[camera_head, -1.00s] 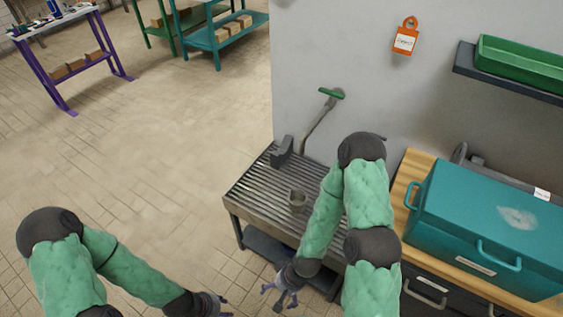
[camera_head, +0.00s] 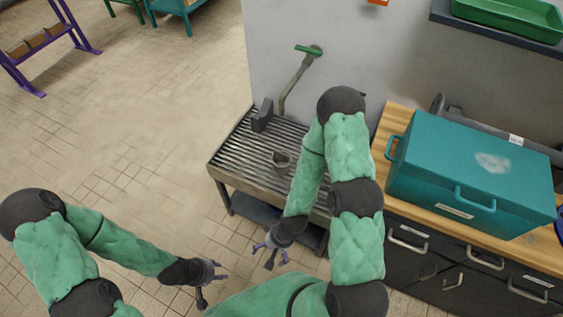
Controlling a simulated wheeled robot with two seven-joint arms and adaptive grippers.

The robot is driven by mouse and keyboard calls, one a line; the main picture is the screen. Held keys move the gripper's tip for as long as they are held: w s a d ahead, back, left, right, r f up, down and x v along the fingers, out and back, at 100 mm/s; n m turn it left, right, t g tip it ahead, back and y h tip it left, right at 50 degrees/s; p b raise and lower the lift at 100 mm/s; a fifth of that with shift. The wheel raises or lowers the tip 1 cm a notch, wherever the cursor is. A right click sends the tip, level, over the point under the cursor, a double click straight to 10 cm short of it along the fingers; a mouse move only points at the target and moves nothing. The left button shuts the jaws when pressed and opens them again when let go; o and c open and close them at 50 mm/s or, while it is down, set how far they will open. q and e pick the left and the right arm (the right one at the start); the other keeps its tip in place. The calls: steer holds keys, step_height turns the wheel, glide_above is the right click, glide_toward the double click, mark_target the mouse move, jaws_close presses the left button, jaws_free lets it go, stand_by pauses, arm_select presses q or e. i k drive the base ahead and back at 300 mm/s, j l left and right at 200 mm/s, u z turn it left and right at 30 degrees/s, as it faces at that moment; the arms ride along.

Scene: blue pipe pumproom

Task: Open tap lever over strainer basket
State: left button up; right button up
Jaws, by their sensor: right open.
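The tap has a green lever (camera_head: 308,49) on top of a grey pipe (camera_head: 293,86) fixed to the wall. The lever lies roughly level, across the top of the tap. The strainer basket (camera_head: 281,160) is a small grey cup on the slatted metal rack (camera_head: 240,152), below and in front of the tap. My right gripper (camera_head: 268,255) is open and empty, in front of the rack's front edge and well below the tap. My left gripper (camera_head: 214,281) is further left and lower, over the floor; its fingers look spread and hold nothing visible.
A dark grey block (camera_head: 262,115) stands on the rack's back left. A teal toolbox (camera_head: 470,175) sits on the wooden counter (camera_head: 398,122) at right. A green tray (camera_head: 508,22) is on a wall shelf. Open tiled floor (camera_head: 130,130) lies left of the rack.

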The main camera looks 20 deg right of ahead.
mark_target(308, 51)
steer(key=i+j+z, duration=0.15)
steer(key=z, duration=0.25)
steer(key=j+z, duration=0.45)
steer(key=i+l, duration=0.05)
steer(key=l, duration=0.05)
